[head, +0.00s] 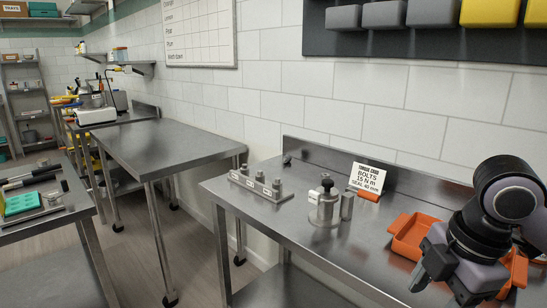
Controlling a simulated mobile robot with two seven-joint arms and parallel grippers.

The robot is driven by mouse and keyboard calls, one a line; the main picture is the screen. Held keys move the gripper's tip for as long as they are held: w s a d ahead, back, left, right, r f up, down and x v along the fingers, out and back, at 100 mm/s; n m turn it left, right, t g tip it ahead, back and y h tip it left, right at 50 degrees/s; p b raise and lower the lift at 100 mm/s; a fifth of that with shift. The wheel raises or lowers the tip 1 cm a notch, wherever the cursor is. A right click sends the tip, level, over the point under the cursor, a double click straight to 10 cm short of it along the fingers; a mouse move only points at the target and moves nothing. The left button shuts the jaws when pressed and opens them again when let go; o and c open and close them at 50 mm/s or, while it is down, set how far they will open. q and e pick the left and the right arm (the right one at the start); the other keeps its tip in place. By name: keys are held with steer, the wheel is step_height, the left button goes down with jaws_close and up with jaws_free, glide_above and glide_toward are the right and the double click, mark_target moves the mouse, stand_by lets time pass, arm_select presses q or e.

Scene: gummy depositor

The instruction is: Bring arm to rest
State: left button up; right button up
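My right arm (505,195) comes in at the right edge, bent, over the steel bench. Its gripper (440,284) points down at the lower right, in front of the orange tray (402,243), and hides part of it. The fingertips are near the bottom of the view, and I cannot tell whether they are apart or closed. I see nothing held in them. My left arm and gripper are not in view.
The steel bench (285,222) holds a grey block with pegs (255,187), a metal fitting (325,207), an orange-handled tool (368,196) and a torque card (371,177). Grey and yellow bins (382,15) hang above. Another table (165,140) stands left.

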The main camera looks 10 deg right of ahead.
steer(key=s+a+f+n+g+y, duration=0.1)
steer(key=s+a+n+g+y, duration=0.15)
steer(key=a+y, duration=0.35)
steer(key=s+a+f+n+g+y, duration=0.2)
steer(key=a+n+y, duration=0.2)
steer(key=a, duration=0.5)
steer(key=w+a+r+m+t+y, duration=0.2)
steer(key=a+r+t+y, duration=0.25)
steer(key=y, duration=0.55)
steer(key=w+d+f+m+t+h, duration=0.3)
steer(key=d+f+m+t+h, duration=0.2)
steer(key=f+m+t+h, duration=0.3)
steer(key=w+d+f+m+t+h, duration=0.3)
steer(key=d+f+m+t+h, duration=0.2)
steer(key=f+m+t, duration=0.4)
steer(key=s+d+f+m+g+h, duration=0.1)
steer(key=s+f+m+g+h, duration=0.1)
steer(key=f, duration=0.6)
steer(key=s+d+f+m+g+h, duration=0.2)
steer(key=s+f+g, duration=0.3)
steer(key=s+f, duration=0.3)
steer(key=shift+s+d+f+g+h, duration=0.25)
steer(key=shift+s+f+g+h, duration=0.2)
steer(key=shift+h, duration=0.45)
steer(key=shift+w, duration=0.1)
